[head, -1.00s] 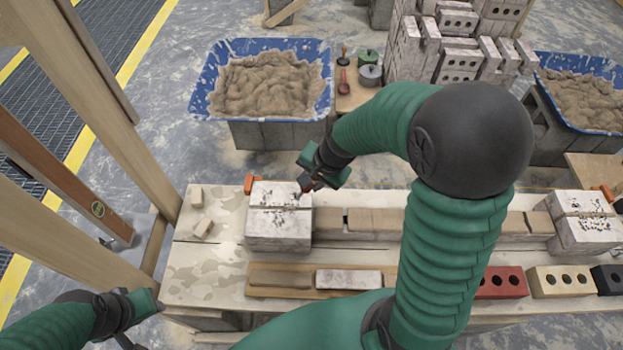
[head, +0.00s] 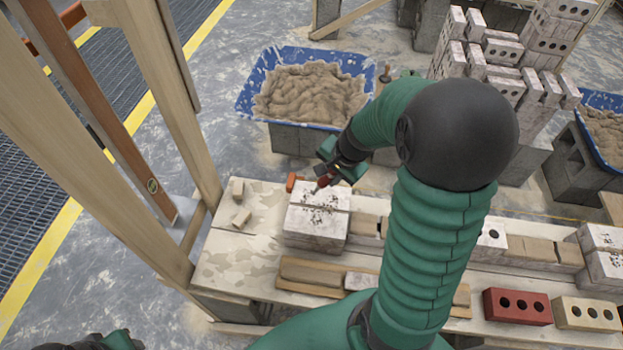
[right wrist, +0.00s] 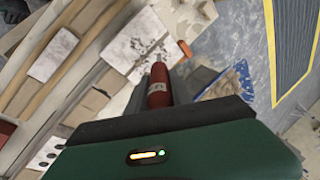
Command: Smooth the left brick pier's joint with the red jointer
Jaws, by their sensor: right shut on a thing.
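The left brick pier (head: 313,236) stands on the plank bench, with whitish, dark-speckled bricks on top and a joint line across its top face. My right gripper (head: 325,181) is shut on the red jointer (head: 321,186), just above the far part of the pier's top. The jointer's red handle (right wrist: 158,88) shows in the right wrist view, pointing towards the pier (right wrist: 137,42). Its tip is too small to tell whether it touches the joint. My left gripper (head: 120,340) shows only partly at the bottom left edge, and its fingers are hidden.
An orange clamp (head: 293,182) sits at the pier's far left corner. Two small wood blocks (head: 239,204) lie left of it. A blue tub (head: 245,98) of mortar stands behind. A red brick (head: 517,307) lies at front right.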

